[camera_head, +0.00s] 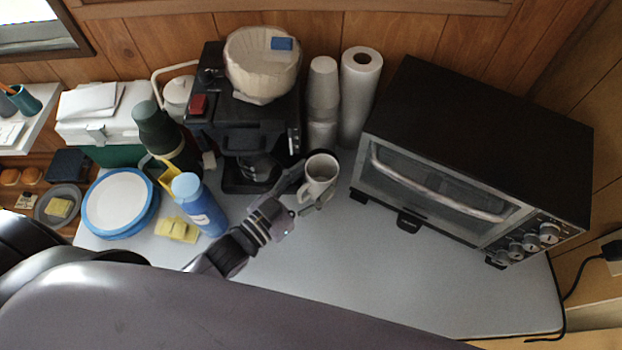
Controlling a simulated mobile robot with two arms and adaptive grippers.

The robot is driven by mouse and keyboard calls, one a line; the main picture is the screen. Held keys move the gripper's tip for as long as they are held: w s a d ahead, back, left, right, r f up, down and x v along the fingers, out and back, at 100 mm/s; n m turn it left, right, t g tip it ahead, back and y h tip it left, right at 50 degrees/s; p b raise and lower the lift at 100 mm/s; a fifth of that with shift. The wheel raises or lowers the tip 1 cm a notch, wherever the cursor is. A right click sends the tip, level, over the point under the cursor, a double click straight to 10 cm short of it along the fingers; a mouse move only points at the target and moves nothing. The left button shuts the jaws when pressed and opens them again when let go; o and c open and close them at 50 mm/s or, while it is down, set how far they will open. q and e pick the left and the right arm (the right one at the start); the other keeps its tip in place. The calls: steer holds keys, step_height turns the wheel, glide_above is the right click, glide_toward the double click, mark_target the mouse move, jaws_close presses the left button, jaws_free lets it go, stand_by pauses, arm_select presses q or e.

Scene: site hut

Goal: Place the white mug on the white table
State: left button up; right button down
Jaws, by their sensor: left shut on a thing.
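The white mug (319,178) is upright near the middle of the white table (400,285), in front of the coffee maker. My left gripper (306,196) reaches in from the lower left and is shut on the mug at its left and front side. I cannot tell whether the mug's base touches the table. The fingers hide part of the mug's lower side. My right gripper is not in view.
A black toaster oven (470,160) stands at the right. A coffee maker (245,130), paper cups (323,95) and a paper roll (358,95) stand behind the mug. A blue bottle (199,205), yellow sponges (177,230) and plates (120,203) are left. The front right table area is clear.

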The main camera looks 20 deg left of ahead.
arm_select(q)
steer(key=o, duration=1.4)
steer(key=shift+s+r+p, duration=0.1)
steer(key=shift+r+p, duration=0.35)
steer(key=shift+r, duration=0.25)
steer(key=b+v, duration=0.2)
steer(key=v, duration=1)
steer(key=shift+f, duration=0.1)
